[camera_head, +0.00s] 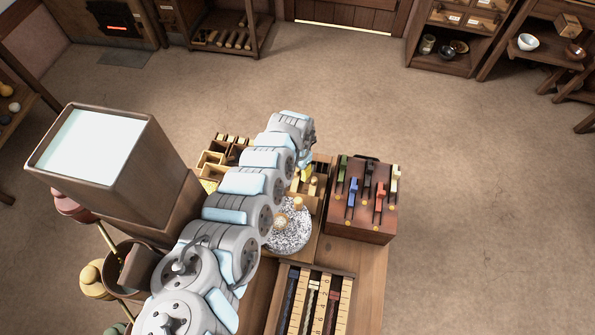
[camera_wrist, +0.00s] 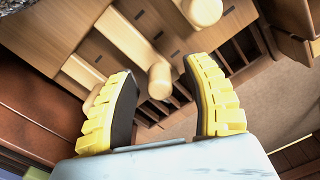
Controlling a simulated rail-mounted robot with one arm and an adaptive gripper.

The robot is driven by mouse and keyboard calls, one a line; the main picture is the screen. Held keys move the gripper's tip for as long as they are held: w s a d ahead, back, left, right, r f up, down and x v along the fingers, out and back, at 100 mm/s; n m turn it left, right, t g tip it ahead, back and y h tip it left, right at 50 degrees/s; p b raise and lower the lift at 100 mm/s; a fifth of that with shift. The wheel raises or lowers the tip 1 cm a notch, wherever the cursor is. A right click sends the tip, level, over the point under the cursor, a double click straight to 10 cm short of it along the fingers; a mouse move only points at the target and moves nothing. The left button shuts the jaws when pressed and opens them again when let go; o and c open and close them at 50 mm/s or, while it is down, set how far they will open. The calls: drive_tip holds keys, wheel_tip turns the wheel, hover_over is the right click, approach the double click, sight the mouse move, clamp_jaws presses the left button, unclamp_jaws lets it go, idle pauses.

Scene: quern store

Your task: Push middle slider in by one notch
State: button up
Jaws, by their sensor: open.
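A reddish-brown box (camera_head: 362,228) at the right of the bench bears several coloured sliders in slots on its top: green (camera_head: 343,163), blue (camera_head: 351,192), black (camera_head: 369,167), red (camera_head: 379,191) and white (camera_head: 394,174). A slotted board (camera_head: 345,280) at the front edge has ruled strips with a dark, a pale (camera_head: 312,287) and a red slider. Which one is the middle slider I cannot tell for sure. My gripper is mostly hidden behind my arm in the head view. In the wrist view my gripper (camera_wrist: 160,70) is open, its yellow-backed fingers apart, with nothing clearly held.
A speckled round stone (camera_head: 288,240) with wooden knobs stands left of the slider box. Wooden compartments (camera_head: 212,165) lie behind my arm. A tall lidless-looking box (camera_head: 120,170) with a pale top stands at left. The floor right of the bench is clear.

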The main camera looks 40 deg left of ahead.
clamp_jaws()
drive_tip(key=shift+d+r+p, duration=0.1)
drive_tip(key=shift+r+p, duration=0.1)
drive_tip(key=shift+p, duration=0.3)
drive_tip(key=p, duration=0.1)
drive_tip(key=s+p, duration=0.1)
drive_tip(key=shift+d+r+p, duration=0.1)
drive_tip(key=shift+d+p, duration=0.2)
drive_tip(key=shift+p, duration=0.1)
drive_tip(key=shift+s+d+p, duration=0.2)
drive_tip(key=shift+s+p, duration=0.25)
drive_tip(key=shift+p, duration=0.35)
drive_tip(key=shift+s+d+f, duration=0.1)
drive_tip(key=shift+s+f, duration=0.05)
drive_tip(key=shift+f, duration=0.1)
